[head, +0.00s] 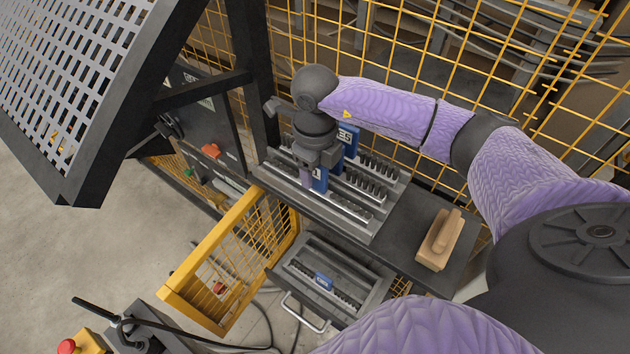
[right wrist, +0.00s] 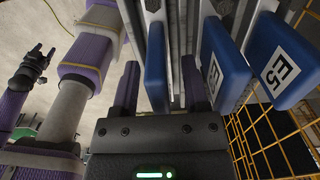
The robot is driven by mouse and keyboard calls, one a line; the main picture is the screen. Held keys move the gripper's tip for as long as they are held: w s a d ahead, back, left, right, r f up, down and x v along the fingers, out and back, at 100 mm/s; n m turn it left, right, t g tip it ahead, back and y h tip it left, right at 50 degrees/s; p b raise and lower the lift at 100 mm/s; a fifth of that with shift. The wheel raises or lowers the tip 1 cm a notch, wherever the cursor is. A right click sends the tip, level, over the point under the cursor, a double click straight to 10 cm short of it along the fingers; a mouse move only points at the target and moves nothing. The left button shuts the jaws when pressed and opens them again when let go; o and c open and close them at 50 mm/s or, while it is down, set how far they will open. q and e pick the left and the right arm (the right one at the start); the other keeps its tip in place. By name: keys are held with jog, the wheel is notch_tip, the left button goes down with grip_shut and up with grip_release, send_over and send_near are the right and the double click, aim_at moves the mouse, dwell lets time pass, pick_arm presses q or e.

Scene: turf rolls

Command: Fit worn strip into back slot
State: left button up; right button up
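My right gripper (head: 314,178) is low over the slotted rack in the head view. In the right wrist view its two fingers (right wrist: 160,88) stand apart, with a blue-tagged piece (right wrist: 155,60) in the gap, touching neither finger. A blue tag (head: 320,180) shows beside the finger in the head view. A second blue tag (right wrist: 280,68), marked E5, stands farther right; it also shows in the head view (head: 348,138). I cannot tell which piece is the worn strip. The rack (head: 345,225) has several toothed rows; its back slot is partly hidden by my gripper. My left gripper (right wrist: 40,58) shows small in the wrist view, fingers apart.
A wooden block (head: 438,240) lies on the dark bench right of the rack. Yellow mesh fencing (head: 400,40) stands close behind. An open yellow gate (head: 225,265) is at front left.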

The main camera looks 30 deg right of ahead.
grip_shut()
